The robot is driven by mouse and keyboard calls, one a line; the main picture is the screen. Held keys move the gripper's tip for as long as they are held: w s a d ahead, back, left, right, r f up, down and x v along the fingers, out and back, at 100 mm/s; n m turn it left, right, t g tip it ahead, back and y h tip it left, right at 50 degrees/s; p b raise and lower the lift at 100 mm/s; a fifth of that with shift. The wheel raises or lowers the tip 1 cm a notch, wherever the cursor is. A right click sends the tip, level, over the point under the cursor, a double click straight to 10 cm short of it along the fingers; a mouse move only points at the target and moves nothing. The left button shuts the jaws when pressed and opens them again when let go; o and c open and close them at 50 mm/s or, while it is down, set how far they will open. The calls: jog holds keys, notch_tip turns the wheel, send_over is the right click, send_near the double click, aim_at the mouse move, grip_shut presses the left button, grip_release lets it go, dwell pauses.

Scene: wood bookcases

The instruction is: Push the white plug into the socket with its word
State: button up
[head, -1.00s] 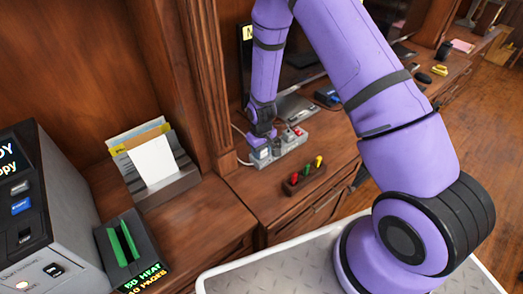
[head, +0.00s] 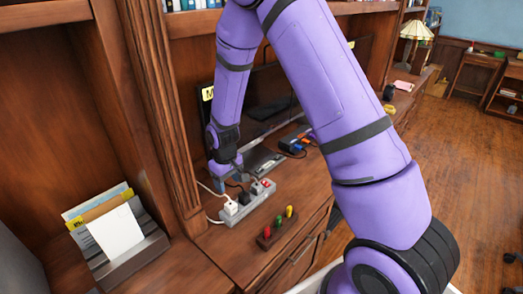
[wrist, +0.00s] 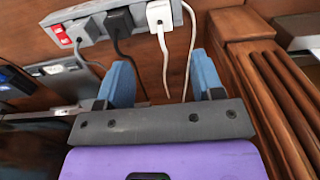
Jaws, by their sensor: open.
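A grey power strip (head: 258,196) lies on the wooden desk. The white plug (head: 230,208) is at its near left end, beside a black plug (head: 244,198); both also show at the top of the wrist view, the white plug (wrist: 159,14) right of the black one (wrist: 118,20). I cannot tell how deep the white plug sits, and no word by a socket is readable. My gripper (wrist: 160,62) is open and empty, its blue fingers apart, below the white plug in the wrist view. In the head view my gripper (head: 219,183) is just behind the strip's left end.
A wooden holder with red, yellow and green pegs (head: 277,228) stands in front of the strip. A fluted wooden post (head: 170,130) rises close by on the left. White cords run by my fingers. A monitor (head: 275,98) and a laptop-like device (head: 262,160) are behind.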

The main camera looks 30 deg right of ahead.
jog(key=s+d+r+m+t, duration=0.15)
jog(key=s+r, duration=0.25)
jog(key=r, duration=0.8)
jog(key=s+d+r+t, duration=0.15)
jog(key=s+r, duration=0.35)
jog(key=r, duration=0.8)
jog(key=s+d+r+m+t, duration=0.1)
jog(key=s+d+r, duration=0.1)
jog(key=s+r, duration=0.4)
jog(key=s+d+r+m+t, duration=0.1)
jog(key=s+r, duration=0.4)
jog(key=s, duration=0.9)
jog(key=shift+s+d+r, duration=0.2)
jog(key=shift+d+r, duration=0.2)
jog(key=shift+d, duration=0.05)
